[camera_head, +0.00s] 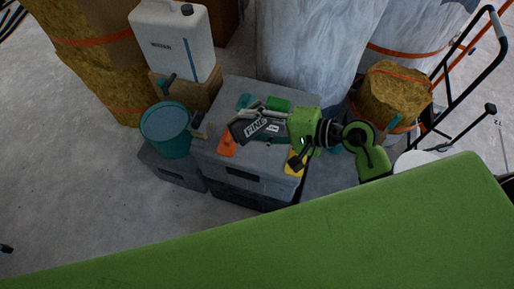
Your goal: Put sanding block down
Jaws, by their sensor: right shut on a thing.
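The sanding block (257,126) is dark grey with the word "FINE" in white on its face. My right gripper (262,118), green and black, comes in from the right and is shut on the block. It holds the block over the lid of a grey storage box (219,166). Whether the block touches the lid cannot be told from this angle. My left gripper does not show.
Orange (227,146), green and yellow (295,164) items lie on the lid around the block. A teal bucket (166,130) stands to the left. A white canister (172,42) and wrapped rolls stand behind. A large green panel (300,240) fills the foreground.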

